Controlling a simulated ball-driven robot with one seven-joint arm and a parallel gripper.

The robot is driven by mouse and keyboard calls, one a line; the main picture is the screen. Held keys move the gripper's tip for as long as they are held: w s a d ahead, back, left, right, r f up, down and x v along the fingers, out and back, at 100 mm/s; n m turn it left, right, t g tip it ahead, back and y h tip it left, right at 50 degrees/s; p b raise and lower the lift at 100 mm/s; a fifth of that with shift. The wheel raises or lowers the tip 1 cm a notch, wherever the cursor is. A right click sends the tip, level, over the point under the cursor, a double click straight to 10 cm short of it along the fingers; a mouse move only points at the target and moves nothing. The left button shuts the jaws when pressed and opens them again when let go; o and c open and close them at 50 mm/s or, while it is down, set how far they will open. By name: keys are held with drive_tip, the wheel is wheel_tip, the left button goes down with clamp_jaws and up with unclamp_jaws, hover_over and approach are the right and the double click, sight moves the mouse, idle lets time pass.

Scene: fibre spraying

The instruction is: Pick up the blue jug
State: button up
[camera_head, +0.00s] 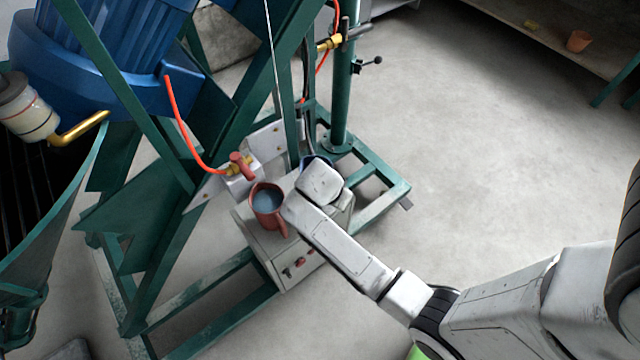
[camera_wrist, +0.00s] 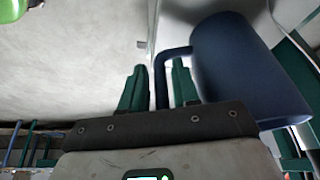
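The blue jug (camera_wrist: 245,70) fills the right of the wrist view, with its handle (camera_wrist: 161,75) toward my gripper. In the head view only a bit of the blue jug's rim (camera_head: 308,160) shows behind my wrist, on the grey box (camera_head: 255,238). My gripper (camera_wrist: 158,75) has its two green fingers apart, one on each side of the handle. Narrow gaps seem to show between the fingers and the handle, so it looks open. The fingers are hidden in the head view.
A red jug (camera_head: 267,203) stands on the same box, left of my wrist. A green metal frame (camera_head: 375,180) surrounds the box, with a red-handled valve (camera_head: 240,165) and orange hose close behind.

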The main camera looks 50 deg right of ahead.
clamp_jaws()
drive_tip(key=shift+r, duration=0.1)
idle(1.0)
